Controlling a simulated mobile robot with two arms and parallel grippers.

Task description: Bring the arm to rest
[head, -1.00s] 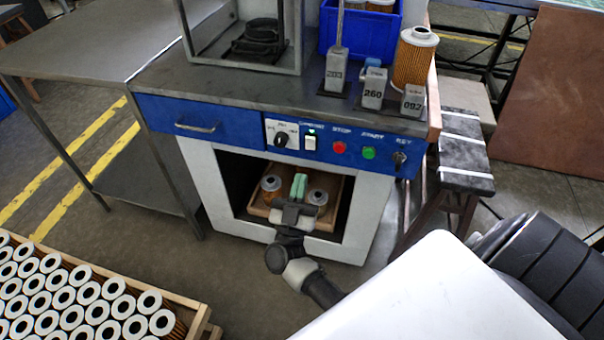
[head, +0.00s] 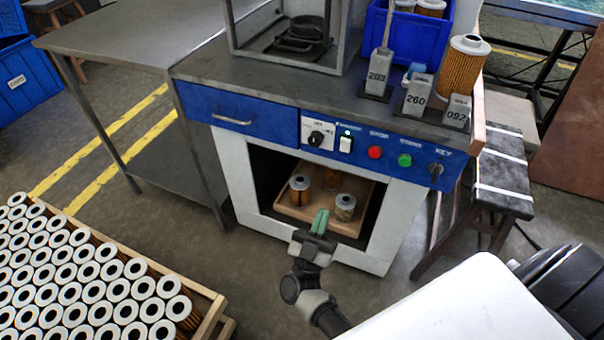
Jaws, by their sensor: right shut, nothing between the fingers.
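My right gripper (head: 320,222), with green fingers, is shut and empty. It is just in front of the cabinet opening, its tips overlapping the front edge of the wooden tray (head: 290,208) in the picture. The gripper looks apart from all three. My right arm comes up from the bottom of the picture. My left gripper is not in view.
The cabinet (head: 230,180) has a blue control panel (head: 390,150). On top are numbered grey blocks (head: 416,97), a cartridge (head: 461,68) and a blue bin (head: 408,35). A crate of cartridges (head: 207,305) stands at lower left. Floor between crate and cabinet is free.

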